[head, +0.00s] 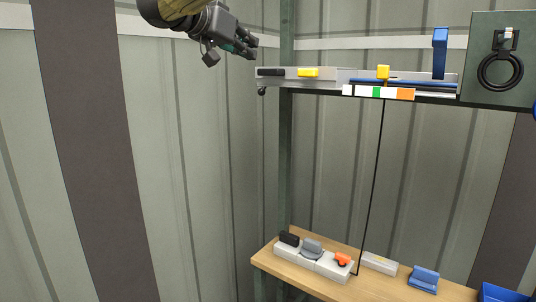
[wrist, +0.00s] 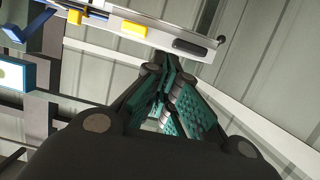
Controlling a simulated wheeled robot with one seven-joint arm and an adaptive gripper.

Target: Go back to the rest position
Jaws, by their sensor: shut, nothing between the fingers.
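My gripper (head: 248,49) is at the top of the head view, just left of the left end of the upper rail. It is shut and holds nothing. In the wrist view my gripper (wrist: 168,95) shows its teal-padded fingers together, with the rail (wrist: 185,40) beyond the fingertips. I cannot tell from the pictures how far the fingertips are from the rail.
The upper rail (head: 335,76) carries a black block (head: 271,72), yellow blocks (head: 308,72) and an upright blue lever (head: 440,52). A grey panel with a black ring (head: 501,70) is at right. Below, a wooden shelf (head: 300,280) holds several small parts. The left side is clear.

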